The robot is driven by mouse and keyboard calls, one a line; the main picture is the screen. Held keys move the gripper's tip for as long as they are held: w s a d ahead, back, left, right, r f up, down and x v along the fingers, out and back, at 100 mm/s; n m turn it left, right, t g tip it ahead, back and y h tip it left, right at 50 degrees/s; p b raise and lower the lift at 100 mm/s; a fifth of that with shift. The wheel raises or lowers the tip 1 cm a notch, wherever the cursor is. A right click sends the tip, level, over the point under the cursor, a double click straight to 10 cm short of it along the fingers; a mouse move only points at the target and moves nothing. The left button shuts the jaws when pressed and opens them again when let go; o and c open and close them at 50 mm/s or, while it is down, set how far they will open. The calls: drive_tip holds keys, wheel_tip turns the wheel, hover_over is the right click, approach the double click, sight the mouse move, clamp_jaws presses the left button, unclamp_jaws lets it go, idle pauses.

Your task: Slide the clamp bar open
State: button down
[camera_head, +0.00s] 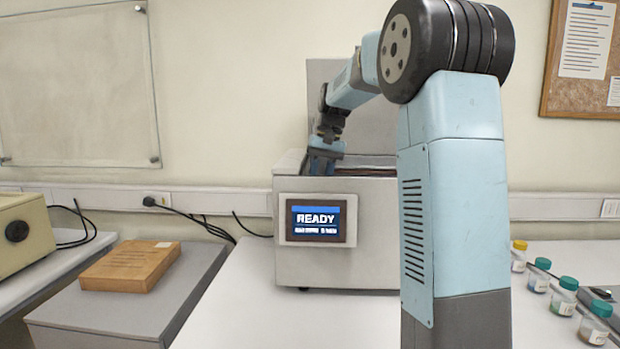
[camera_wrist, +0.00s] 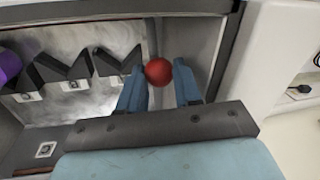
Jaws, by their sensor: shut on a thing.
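My gripper (camera_head: 322,165) reaches down into the open top of the testing machine (camera_head: 372,215), near its left side. In the wrist view, its two blue fingers (camera_wrist: 158,80) stand on either side of a round red knob (camera_wrist: 158,71) and are shut on it. The knob sits beside a narrow pale strip inside the machine; I cannot clearly tell which part is the clamp bar. Dark V-shaped holders (camera_wrist: 75,72) line the chamber to the left of the knob. A purple item (camera_wrist: 8,65) shows at the left edge. The head view hides the knob.
The machine's screen (camera_head: 319,219) reads READY, and its raised lid (camera_head: 375,110) stands behind. The chamber wall (camera_wrist: 222,55) is close right of my fingers. Several capped jars (camera_head: 564,296) stand at the right. A wooden block (camera_head: 130,266) lies on a grey surface at left.

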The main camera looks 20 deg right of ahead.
drive_tip(key=shift+s+a+f, duration=0.1)
drive_tip(key=shift+s+a, duration=0.05)
drive_tip(key=shift+a, duration=0.05)
drive_tip(key=c, duration=1.1)
unclamp_jaws()
drive_tip(key=shift+s, duration=0.1)
drive_tip(key=shift+r, duration=0.2)
drive_tip(key=d+r, duration=0.1)
drive_tip(key=r, duration=0.7)
drive_tip(key=d+r, duration=0.1)
drive_tip(key=r, duration=0.4)
drive_tip(key=shift+s+d, duration=0.15)
drive_tip(key=shift+d, duration=0.15)
